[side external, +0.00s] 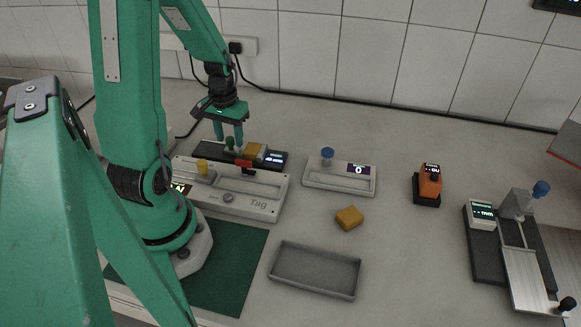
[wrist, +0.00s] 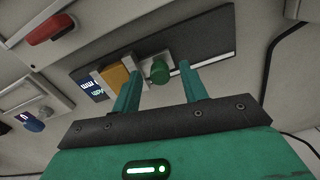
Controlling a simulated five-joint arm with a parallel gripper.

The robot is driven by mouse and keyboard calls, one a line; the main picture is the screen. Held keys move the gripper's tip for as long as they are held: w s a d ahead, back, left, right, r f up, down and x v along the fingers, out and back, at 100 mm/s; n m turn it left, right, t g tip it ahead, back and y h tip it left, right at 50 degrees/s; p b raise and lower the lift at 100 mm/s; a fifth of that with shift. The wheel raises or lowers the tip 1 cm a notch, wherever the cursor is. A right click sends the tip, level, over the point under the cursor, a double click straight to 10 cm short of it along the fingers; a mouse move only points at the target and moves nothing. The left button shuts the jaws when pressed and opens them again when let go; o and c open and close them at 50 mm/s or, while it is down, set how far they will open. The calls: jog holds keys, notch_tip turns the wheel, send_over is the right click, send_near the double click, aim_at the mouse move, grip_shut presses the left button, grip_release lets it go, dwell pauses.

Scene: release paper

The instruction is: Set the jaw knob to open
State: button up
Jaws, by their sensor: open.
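A dark fixture (side external: 210,152) lies behind the white "Tag" unit, with a lit display (side external: 274,158) at its right end. A green knob (side external: 230,143) stands on it beside an orange-yellow block (side external: 253,149). In the wrist view the green knob (wrist: 159,71) is next to grey jaw-like parts around the block (wrist: 116,76). I take this green knob to be the jaw knob; its setting is not readable. My gripper (side external: 229,136) is open, pointing down over the fixture. In the wrist view its fingertips (wrist: 160,71) appear either side of the knob; I cannot tell whether they touch it.
The white "Tag" unit (side external: 258,204) with a yellow knob and red part stands close in front. A blue-knobbed unit (side external: 312,180), a yellow block (side external: 349,217), a grey tray (side external: 315,288), an orange device (side external: 428,183) and a slide fixture (side external: 488,262) stand to the right.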

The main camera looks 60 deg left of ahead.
grip_shut()
jog(key=shift+s+a, duration=1.25)
jog(key=shift+a, duration=0.05)
grip_release()
jog(key=shift+d+r, duration=0.1)
jog(key=shift+r, duration=0.1)
notch_tip(320, 180, up, 8)
jog(key=shift+f, duration=0.25)
